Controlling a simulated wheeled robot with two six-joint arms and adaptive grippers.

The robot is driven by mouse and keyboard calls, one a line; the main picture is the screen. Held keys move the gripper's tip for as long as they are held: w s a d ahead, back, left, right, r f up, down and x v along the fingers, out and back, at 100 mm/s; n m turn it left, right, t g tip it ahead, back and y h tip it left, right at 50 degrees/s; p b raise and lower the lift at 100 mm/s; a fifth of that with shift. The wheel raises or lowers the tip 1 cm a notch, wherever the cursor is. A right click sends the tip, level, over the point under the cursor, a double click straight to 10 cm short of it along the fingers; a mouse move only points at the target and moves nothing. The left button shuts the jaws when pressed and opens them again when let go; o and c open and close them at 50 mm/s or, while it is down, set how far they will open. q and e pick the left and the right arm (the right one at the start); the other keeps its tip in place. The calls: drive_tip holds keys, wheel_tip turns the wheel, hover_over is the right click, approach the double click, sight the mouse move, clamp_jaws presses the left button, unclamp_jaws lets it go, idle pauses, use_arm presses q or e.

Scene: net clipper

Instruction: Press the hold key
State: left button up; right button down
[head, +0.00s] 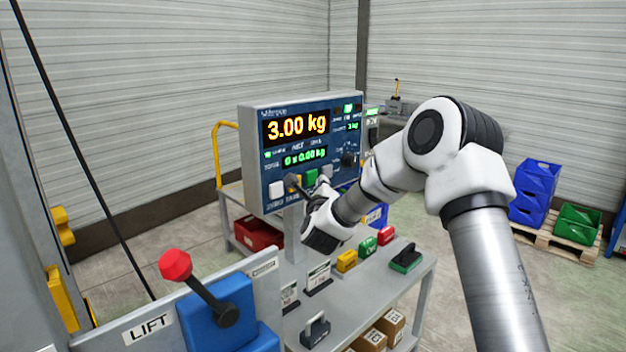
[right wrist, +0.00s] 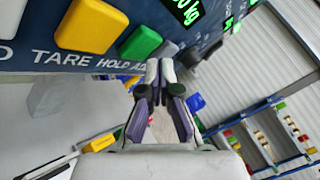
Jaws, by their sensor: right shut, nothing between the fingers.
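The weighing panel (head: 258,150) shows "3.00 kg" and has a row of keys along its lower edge. The green key (head: 311,178), above the HOLD label, also shows in the right wrist view (right wrist: 140,43). My right gripper (right wrist: 160,64) is shut and empty. Its fingertips point at the panel's lower edge, close to the green key and the grey key; contact cannot be made out. My left gripper is not in view.
A white key (head: 276,189) is at the row's left end and a dark knob (head: 348,158) at right. Below is a grey bench (head: 372,296) with coloured blocks and small signs. A red-knobbed LIFT lever (head: 176,265) stands at front left. Blue bins (head: 533,190) sit at right.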

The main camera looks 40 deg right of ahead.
idle(0.8)
drive_tip(key=shift+w+b, duration=0.45)
drive_tip(key=shift+b, duration=0.05)
drive_tip(key=shift+w+b, duration=0.3)
drive_tip(key=shift+w, duration=0.05)
idle(0.6)
drive_tip(key=shift+s+b, duration=0.5)
drive_tip(key=shift+s, duration=0.35)
